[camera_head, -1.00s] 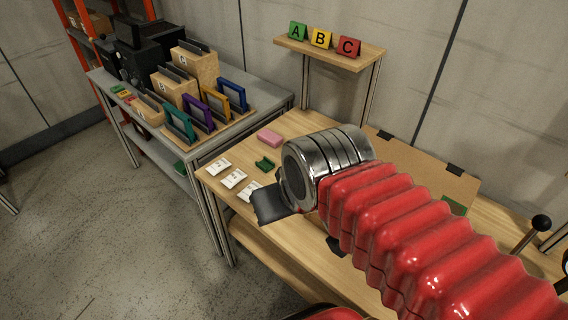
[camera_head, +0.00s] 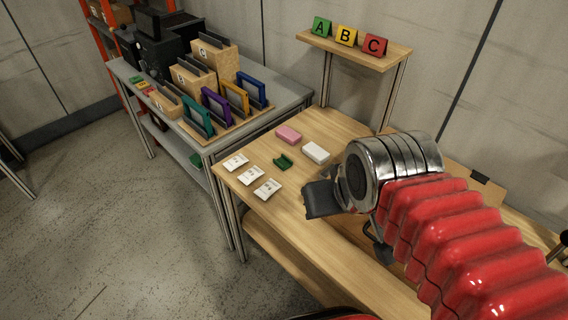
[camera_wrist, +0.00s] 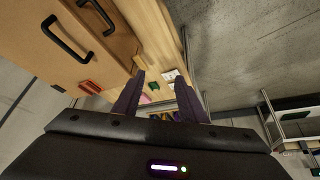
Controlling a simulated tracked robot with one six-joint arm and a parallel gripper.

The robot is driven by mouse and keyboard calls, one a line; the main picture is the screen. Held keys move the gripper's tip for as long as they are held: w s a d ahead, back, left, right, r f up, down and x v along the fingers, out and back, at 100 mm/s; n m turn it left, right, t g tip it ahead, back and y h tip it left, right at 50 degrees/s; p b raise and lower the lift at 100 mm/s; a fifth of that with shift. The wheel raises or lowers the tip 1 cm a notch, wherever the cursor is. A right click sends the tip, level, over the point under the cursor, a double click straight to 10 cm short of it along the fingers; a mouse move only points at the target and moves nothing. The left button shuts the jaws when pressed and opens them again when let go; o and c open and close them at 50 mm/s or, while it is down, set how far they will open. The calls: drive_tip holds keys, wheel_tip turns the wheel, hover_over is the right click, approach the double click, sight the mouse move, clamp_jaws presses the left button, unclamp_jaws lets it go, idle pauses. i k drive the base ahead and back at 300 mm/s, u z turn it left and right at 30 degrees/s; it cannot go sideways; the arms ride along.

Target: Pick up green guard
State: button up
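The green guard (camera_head: 283,162) is a small dark-green piece with raised ends. It lies on the wooden table (camera_head: 285,225) in the head view, between a pink block (camera_head: 289,135) and the white cards (camera_head: 251,174). My gripper (camera_wrist: 160,79) has its two dark fingers apart in the wrist view, with nothing seen held between them. In the head view my gripper (camera_head: 318,199) is to the right of the guard and apart from it; its fingers are only partly visible. In the wrist view small coloured items show near the fingertips, too small to identify the guard surely.
A white block (camera_head: 316,152) lies just right of the guard. A shelf (camera_head: 358,55) with A, B and C signs stands behind. A grey side table (camera_head: 285,92) at left holds wooden boxes and coloured frames. The table's front area is clear.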

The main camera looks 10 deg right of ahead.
sight(283, 162)
drive_tip(key=z, duration=0.05)
drive_tip(key=k, duration=0.65)
drive_tip(key=u, duration=0.4)
drive_tip(key=i, duration=0.9)
drive_tip(key=u, duration=1.15)
drive_tip(key=i, duration=0.65)
drive_tip(key=u, duration=0.35)
